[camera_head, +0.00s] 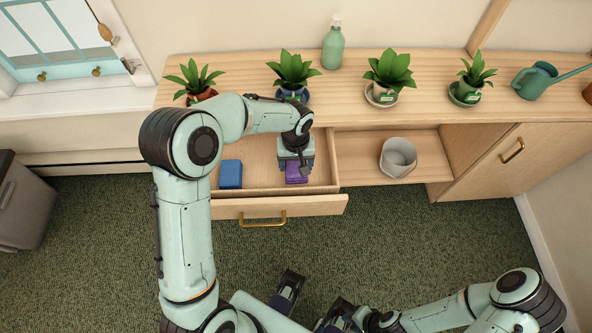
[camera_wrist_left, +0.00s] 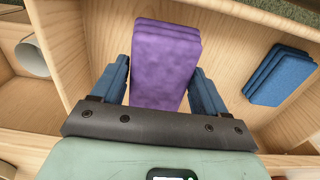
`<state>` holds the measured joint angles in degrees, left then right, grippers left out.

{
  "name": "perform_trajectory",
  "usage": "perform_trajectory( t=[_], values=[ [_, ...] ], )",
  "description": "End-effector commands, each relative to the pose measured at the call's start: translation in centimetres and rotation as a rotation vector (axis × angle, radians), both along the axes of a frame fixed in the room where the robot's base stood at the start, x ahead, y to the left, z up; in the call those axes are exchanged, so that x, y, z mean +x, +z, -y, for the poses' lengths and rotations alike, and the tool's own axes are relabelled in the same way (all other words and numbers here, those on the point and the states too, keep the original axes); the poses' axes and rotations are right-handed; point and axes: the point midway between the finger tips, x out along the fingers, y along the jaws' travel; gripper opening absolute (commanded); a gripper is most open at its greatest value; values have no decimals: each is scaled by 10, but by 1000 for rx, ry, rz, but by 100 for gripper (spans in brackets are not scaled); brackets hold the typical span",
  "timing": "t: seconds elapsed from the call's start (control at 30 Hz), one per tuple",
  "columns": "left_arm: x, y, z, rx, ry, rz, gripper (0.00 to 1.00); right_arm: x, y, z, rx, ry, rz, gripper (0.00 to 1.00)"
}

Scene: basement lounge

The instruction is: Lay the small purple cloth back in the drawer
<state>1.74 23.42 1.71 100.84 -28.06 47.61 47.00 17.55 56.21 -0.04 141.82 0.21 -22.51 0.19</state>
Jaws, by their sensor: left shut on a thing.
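The small purple cloth (camera_head: 296,178) is a folded block, seen inside the outline of the open drawer (camera_head: 262,185), toward its right side. My left gripper (camera_head: 295,163) comes down over it from the back and is shut on it. In the left wrist view the purple cloth (camera_wrist_left: 165,60) lies between the two blue fingers (camera_wrist_left: 160,85). I cannot tell whether its underside touches the drawer floor. My right gripper (camera_head: 314,301) is low in the head view, its two fingers apart with nothing between them.
A folded blue cloth (camera_head: 230,174) lies in the drawer's left part, with bare floor between the cloths. To the right, an open shelf holds a grey pot (camera_head: 398,157). Potted plants, a green bottle (camera_head: 333,47) and a watering can (camera_head: 541,81) stand on the cabinet top.

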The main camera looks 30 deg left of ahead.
Motion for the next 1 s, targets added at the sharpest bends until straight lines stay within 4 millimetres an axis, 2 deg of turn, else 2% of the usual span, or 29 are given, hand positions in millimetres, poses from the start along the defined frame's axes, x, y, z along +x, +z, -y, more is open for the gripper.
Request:
perform_trajectory(
  t=[0.17, 0.4, 0.6, 0.63, 0.7, 1.0],
  values=[
    [0, -13, 0, 0, 0, -1, 49, 0, -1, 0, 0, 0, 2, 30],
    [0, -46, 0, 0, -1, -1, 49, 2, -4, 0, -1, -1, 7, 30],
    [0, -47, 0, 0, 0, 0, 49, 2, -3, 0, -1, -1, 7, 30],
    [0, -47, 0, -1, 0, -1, 83, 2, -3, 0, -1, -1, 7, 30],
    [0, -47, 0, -1, 0, -1, 100, 2, -3, 0, -1, -1, 7, 30],
    [0, -43, 0, 0, 0, 2, 100, 2, -3, 0, -1, -1, 7, 30]
  ],
)
